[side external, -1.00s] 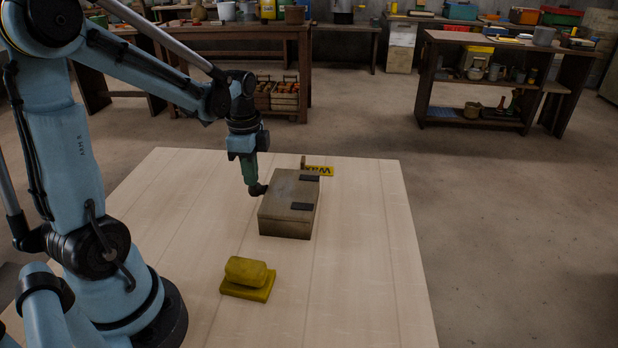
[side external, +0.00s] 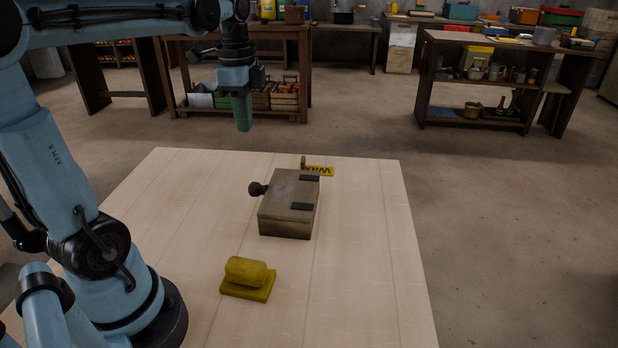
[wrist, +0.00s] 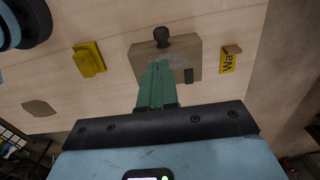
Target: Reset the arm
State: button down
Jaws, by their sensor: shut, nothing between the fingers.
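My gripper (side external: 243,128) has green fingers and is shut and empty, pointing down high above the far part of the table. In the wrist view its fingers (wrist: 158,80) are together and overlap the box in the picture. The grey-brown box (side external: 288,205) stands closed on the table, with two dark hinges and a dark round knob (side external: 258,188) on its left side. The box (wrist: 190,55) and its knob (wrist: 161,37) also show in the wrist view.
A yellow block with a rounded grip (side external: 247,278) sits on the near part of the table (side external: 365,270). A yellow "Wax" sign (side external: 319,171) is behind the box. Workbenches and shelves (side external: 500,85) stand farther back.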

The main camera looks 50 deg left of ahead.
jog(key=s+d+f+n+t, duration=0.1)
jog(key=d+f+n+t, duration=0.2)
jog(key=d, duration=0.4)
jog(key=s+d+f+n+t, duration=0.1)
jog(key=d+f+n+t, duration=0.2)
jog(key=d+n, duration=0.3)
jog(key=shift+d+f+t, duration=0.15)
jog(key=shift+d+t, duration=0.45)
jog(key=shift+d, duration=0.2)
